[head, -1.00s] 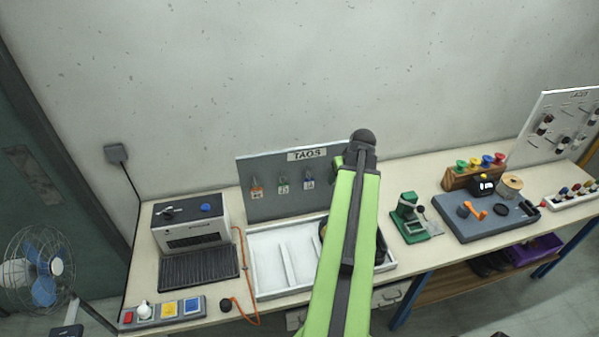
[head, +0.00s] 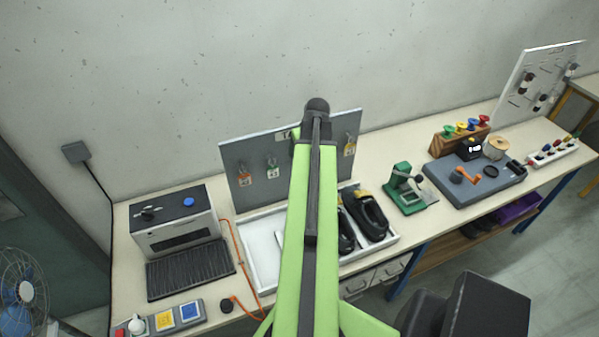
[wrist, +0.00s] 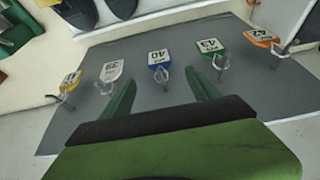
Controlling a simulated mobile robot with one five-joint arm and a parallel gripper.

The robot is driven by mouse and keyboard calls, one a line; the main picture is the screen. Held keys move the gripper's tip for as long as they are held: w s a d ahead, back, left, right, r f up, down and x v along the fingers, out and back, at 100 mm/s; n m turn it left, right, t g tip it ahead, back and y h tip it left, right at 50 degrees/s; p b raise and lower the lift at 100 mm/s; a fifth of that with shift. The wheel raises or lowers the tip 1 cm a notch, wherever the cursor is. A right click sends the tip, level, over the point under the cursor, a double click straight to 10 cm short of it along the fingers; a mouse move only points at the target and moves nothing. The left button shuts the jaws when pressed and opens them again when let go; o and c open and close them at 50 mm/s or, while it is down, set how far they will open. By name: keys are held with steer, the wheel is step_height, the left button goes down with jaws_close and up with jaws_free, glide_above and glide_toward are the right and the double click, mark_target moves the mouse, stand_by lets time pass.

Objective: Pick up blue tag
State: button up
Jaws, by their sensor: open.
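The blue tag (wrist: 158,58) hangs on a hook of the grey tag board, near the middle of the wrist view. My gripper (wrist: 163,88) is open, its two green fingers pointing toward the board. The blue tag lies between the finger lines, just beyond the tips, and nothing is held. In the head view my arm covers the blue tag and my gripper cannot be seen.
An orange tag (wrist: 262,38), green tag (wrist: 211,46), white tag (wrist: 111,70) and yellow tag (wrist: 70,82) hang beside it on the board (head: 232,153). Below are a white tray (head: 262,250) and dark shoes (head: 368,215). A grey machine (head: 172,225) stands left.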

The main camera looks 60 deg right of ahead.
steer(key=b+x, duration=0.4)
steer(key=x, duration=0.2)
steer(key=shift+s+f, duration=0.1)
steer(key=shift+f, duration=0.05)
steer(key=b+x, duration=0.4)
steer(key=shift+a+f+b, duration=0.1)
steer(key=shift+f+b, duration=0.3)
steer(key=c, duration=1.4)
